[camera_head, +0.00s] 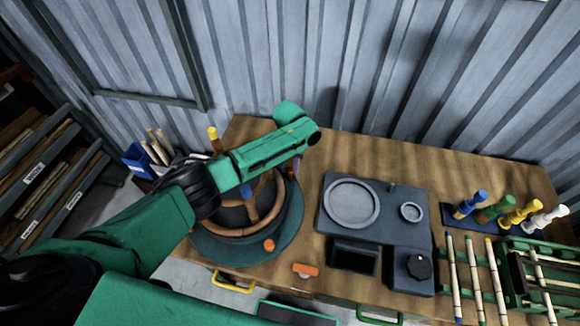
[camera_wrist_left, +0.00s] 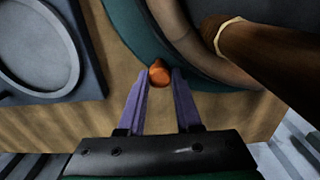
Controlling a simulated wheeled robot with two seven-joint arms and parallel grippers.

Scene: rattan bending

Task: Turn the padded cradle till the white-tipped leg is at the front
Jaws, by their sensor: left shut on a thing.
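The padded cradle is a dark teal round base (camera_head: 225,250) carrying a brown rattan frame (camera_head: 267,215) with a ring and legs. I cannot make out a white tip. My left gripper (camera_head: 296,165) reaches over the cradle to its far right edge. In the left wrist view, its purple fingers (camera_wrist_left: 158,85) are shut on an orange knob (camera_wrist_left: 158,74) at the base's rim. Another orange knob (camera_head: 268,245) is at the front. My right gripper is out of view.
A dark grey panel (camera_head: 405,235) with a round plate stands right of the cradle. An orange tag (camera_head: 306,270) lies at the table's front edge. Rattan sticks (camera_head: 473,280) and a rack of coloured pegs (camera_head: 497,212) are farther right. A corrugated wall stands behind.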

